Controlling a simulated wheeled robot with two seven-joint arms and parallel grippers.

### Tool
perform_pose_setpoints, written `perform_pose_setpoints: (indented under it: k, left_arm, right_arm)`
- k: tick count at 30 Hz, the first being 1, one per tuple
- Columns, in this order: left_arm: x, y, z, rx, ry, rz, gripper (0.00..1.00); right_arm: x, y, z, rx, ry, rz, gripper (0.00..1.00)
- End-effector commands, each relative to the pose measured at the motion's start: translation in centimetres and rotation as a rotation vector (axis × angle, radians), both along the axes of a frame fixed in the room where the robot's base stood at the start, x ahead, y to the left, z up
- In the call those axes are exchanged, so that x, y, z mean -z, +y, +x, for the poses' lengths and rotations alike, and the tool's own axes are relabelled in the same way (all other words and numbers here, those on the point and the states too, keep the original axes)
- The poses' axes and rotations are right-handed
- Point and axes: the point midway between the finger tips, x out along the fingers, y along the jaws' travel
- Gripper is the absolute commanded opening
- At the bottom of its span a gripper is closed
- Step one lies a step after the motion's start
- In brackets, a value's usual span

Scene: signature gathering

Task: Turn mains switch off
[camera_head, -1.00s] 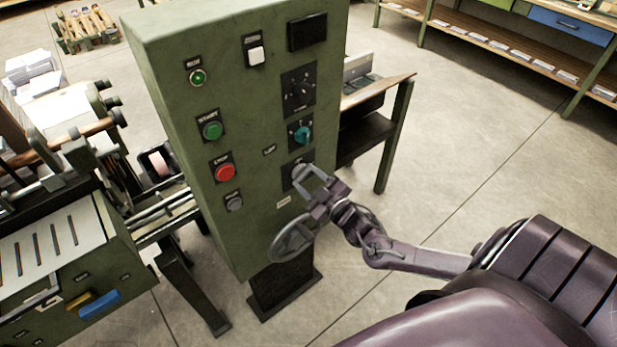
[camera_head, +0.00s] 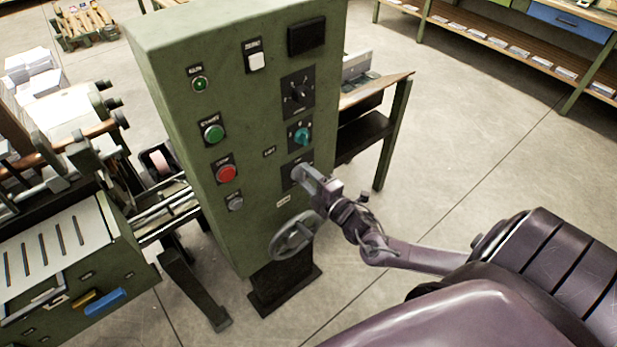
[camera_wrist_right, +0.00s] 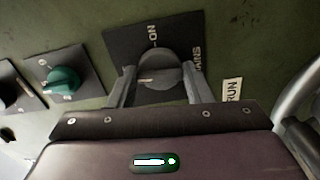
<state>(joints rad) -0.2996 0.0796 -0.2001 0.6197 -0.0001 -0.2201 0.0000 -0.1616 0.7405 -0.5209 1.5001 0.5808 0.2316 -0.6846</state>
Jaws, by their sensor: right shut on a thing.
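The mains switch is a grey rotary knob on a black plate marked "ON" and "MAINS", low on the green control cabinet (camera_head: 240,130). In the right wrist view the mains switch (camera_wrist_right: 158,68) shows between my two fingers, its pale pointer mark at the left of the knob. My right gripper (camera_head: 304,176) is at the switch, and it also shows in the right wrist view (camera_wrist_right: 160,85). It is shut on the knob, one finger on each side. In the head view the gripper hides most of the knob. My left gripper is not in view.
A teal knob (camera_head: 302,135) sits just above the mains switch. A red button (camera_head: 227,173) and green button (camera_head: 213,133) are to the left. A grey handwheel (camera_head: 296,237) is close below my gripper. Open floor (camera_head: 470,150) lies to the right.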

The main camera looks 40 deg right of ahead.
Motion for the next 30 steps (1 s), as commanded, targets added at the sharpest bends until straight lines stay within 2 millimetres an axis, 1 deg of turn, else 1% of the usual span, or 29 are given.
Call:
perform_pose_setpoints:
  k: [3, 9, 24, 25, 30]
  left_arm:
    - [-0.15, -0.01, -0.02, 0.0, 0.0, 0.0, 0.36]
    - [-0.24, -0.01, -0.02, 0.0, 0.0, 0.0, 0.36]
    - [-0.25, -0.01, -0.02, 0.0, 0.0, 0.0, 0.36]
    - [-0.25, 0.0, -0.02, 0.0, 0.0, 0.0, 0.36]
    - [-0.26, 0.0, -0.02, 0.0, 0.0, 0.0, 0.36]
  right_arm:
    - [-0.01, 0.05, -0.01, -0.001, -0.003, -0.053, 0.22]
    - [0.01, 0.04, -0.01, -0.001, -0.007, -0.106, 0.22]
    - [0.05, 0.02, -0.03, -0.001, -0.008, -0.126, 0.22]
    - [0.05, 0.02, -0.03, -0.001, -0.008, -0.125, 0.46]
    - [0.04, 0.01, -0.02, -0.001, -0.008, -0.124, 0.67]
